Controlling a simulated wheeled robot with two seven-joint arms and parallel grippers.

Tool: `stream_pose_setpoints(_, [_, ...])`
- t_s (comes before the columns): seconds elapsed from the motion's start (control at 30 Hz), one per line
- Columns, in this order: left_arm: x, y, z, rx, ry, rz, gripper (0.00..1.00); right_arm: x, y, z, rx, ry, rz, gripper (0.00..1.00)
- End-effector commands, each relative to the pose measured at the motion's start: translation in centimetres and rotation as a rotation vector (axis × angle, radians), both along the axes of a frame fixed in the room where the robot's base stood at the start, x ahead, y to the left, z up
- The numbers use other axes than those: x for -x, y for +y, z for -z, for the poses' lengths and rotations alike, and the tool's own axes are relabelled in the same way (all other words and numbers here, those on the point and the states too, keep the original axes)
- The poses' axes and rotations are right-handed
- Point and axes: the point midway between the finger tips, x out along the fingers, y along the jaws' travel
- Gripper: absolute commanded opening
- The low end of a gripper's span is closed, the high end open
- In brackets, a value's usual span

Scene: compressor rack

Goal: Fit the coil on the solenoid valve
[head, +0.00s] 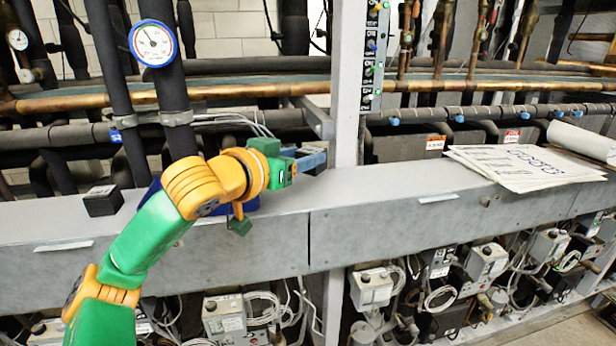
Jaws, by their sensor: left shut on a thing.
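I cannot tell whether that is the coil. I cannot make out the solenoid valve for certain. My right gripper is not in view.
The grey beam (400,205) runs across the view, with the upright post (347,85) behind it. Papers (520,165) lie on its right part. A pressure gauge (153,43) and dark insulated pipes stand behind at the left. Several wired grey boxes (372,287) sit below.

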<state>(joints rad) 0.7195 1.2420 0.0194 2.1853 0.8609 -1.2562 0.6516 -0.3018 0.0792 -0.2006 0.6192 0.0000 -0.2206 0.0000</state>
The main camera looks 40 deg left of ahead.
Motion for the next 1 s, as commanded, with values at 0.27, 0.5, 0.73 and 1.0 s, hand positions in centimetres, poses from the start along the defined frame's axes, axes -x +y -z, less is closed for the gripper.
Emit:
stream_pose_setpoints(0.27, [-1.4,-0.2,4.5,0.0,0.003,0.0,0.0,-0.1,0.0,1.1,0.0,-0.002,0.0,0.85])
stream_pose_setpoints(0.5, [-1.4,-0.1,4.6,0.0,-0.003,-0.001,0.0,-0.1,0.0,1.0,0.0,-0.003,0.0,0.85])
stream_pose_setpoints(0.73, [-1.4,-0.1,4.9,0.0,-0.001,-0.001,0.76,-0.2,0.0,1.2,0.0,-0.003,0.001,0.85])
stream_pose_setpoints(1.0, [-1.4,-0.1,4.8,0.0,-0.001,-0.001,0.84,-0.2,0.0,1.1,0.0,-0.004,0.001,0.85])
